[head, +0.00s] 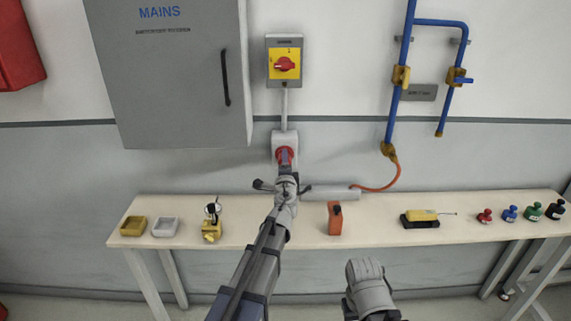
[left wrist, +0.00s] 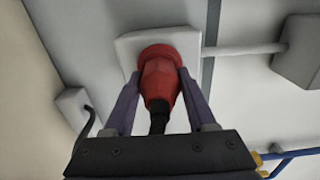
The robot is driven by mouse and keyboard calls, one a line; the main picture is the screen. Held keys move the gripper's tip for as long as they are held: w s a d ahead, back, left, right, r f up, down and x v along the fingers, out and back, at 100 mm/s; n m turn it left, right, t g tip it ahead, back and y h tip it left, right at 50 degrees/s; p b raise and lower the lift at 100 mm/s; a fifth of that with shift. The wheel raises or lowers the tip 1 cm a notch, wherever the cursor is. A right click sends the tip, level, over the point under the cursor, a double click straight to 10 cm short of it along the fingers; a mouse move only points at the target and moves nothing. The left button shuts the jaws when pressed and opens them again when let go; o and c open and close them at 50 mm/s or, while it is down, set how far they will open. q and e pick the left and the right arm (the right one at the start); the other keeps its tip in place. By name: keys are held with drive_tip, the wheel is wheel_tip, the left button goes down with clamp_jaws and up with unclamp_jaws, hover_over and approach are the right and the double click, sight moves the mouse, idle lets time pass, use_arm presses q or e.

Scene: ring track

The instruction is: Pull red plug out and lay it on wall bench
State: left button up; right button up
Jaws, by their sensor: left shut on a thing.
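The red plug (head: 284,155) sits at the white wall socket (head: 285,138) below the yellow isolator switch. In the left wrist view the red plug (left wrist: 160,80) is against the white socket plate (left wrist: 132,44), with a black cable at its near end. My left gripper (left wrist: 155,82) has a finger on each side of the plug and is shut on it. In the head view my left gripper (head: 285,158) reaches up to the socket. The wall bench (head: 270,235) runs below along the wall.
The bench holds yellow (head: 133,226) and white (head: 164,227) trays, a yellow device (head: 211,226), an orange device (head: 335,218), a yellow-black tool (head: 420,218) and several coloured pieces at right. Bare bench lies between them. A grey MAINS cabinet (head: 170,80) juts out upper left.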

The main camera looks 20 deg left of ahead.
use_arm(q)
drive_tip(key=shift+s, duration=0.2)
clamp_jaws()
drive_tip(key=shift+v, duration=2.8)
wheel_tip(320, 180, up, 7)
drive_tip(key=p, duration=0.7)
drive_tip(key=shift+d, duration=0.1)
